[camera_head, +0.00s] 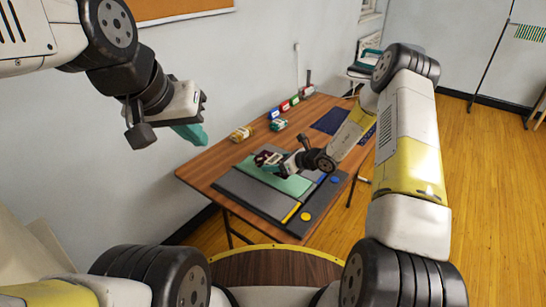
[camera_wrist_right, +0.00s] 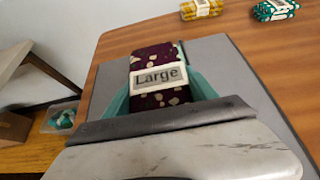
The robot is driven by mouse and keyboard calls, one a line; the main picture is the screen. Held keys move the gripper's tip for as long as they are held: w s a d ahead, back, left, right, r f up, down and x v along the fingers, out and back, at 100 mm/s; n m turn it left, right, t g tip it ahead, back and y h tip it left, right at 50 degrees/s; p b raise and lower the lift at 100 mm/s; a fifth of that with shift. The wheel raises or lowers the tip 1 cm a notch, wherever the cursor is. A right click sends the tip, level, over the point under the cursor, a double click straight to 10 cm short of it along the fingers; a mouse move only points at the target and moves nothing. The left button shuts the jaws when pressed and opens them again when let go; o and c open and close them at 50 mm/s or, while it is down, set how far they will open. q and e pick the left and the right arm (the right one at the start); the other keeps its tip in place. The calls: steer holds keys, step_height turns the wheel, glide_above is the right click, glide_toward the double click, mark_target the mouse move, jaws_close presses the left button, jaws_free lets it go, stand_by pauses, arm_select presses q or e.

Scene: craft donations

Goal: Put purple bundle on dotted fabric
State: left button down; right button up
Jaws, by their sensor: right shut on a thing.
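The purple bundle (camera_wrist_right: 150,53) is dark with pale spots and a white band reading "Large". It sits between the teal fingers of my right gripper (camera_wrist_right: 158,88), which is shut on it, above the grey board. In the head view the bundle (camera_head: 264,157) is small beside my right gripper (camera_head: 271,162). A dark blue fabric (camera_head: 327,122) lies at the table's far right, and a piece with faint dots (camera_head: 369,134) shows partly behind my right arm. My left gripper (camera_head: 190,132) hangs in the air left of the table; its finger opening is unclear.
The wooden table (camera_head: 215,157) carries a grey cutting board (camera_head: 245,190) with a green mat (camera_head: 293,185). A yellow bundle (camera_head: 241,133) and a teal bundle (camera_head: 278,125) lie behind it. Small coloured boxes (camera_head: 285,106) line the back edge. A wall stands at the left.

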steer(key=f, duration=0.3)
steer(key=shift+w+a+f, duration=0.25)
steer(key=shift+a+f, duration=0.05)
steer(key=shift+f, duration=0.15)
